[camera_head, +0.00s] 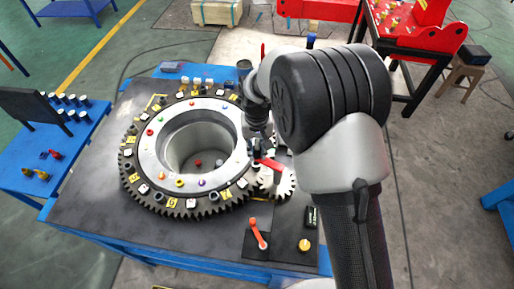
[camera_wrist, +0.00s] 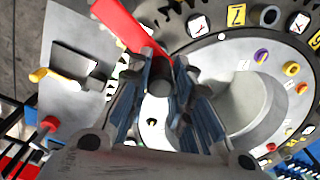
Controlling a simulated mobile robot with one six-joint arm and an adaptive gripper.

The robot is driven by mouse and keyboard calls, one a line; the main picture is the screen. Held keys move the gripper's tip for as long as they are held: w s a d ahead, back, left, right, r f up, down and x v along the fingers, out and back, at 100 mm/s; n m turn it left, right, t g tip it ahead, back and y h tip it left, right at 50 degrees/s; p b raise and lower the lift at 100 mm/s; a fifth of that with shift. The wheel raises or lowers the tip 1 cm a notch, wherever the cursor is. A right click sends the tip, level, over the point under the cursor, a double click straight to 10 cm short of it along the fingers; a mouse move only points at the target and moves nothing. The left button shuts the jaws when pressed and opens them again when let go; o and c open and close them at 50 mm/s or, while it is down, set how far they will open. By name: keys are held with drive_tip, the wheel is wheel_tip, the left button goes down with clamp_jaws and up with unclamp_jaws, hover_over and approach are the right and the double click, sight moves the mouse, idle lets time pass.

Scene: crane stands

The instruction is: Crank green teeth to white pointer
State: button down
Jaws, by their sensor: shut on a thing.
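The big toothed ring (camera_head: 165,207) lies flat on the dark table, with yellow and white marked tiles and coloured buttons around a deep central hole. A small pale gear (camera_head: 285,186) sits at its right edge, with a red crank arm (camera_head: 268,164) above it. In the wrist view the red arm (camera_wrist: 118,22) runs from the top left to a black crank handle (camera_wrist: 160,80). My gripper (camera_wrist: 168,95) is shut on that handle, a finger on each side; in the head view it (camera_head: 258,147) is partly hidden by my arm. I cannot make out green teeth or a white pointer.
An orange lever (camera_head: 258,234) on a black plate and a yellow knob (camera_head: 304,245) stand near the front of the table. A blue side table (camera_head: 42,183) with small parts is at left. A red bench (camera_head: 425,38) is at back right.

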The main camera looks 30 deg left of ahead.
drive_tip(key=shift+s+n, duration=0.3)
drive_tip(key=s+d+n+b, duration=0.2)
drive_tip(key=s+d+n, duration=0.6)
drive_tip(key=n, duration=1.1)
drive_tip(key=shift+d+f, duration=0.15)
drive_tip(key=shift+d, duration=0.4)
idle(0.3)
drive_tip(key=c, duration=1.6)
unclamp_jaws()
drive_tip(key=shift+d, duration=0.1)
drive_tip(key=shift+c, duration=0.2)
drive_tip(key=shift+o, duration=1.1)
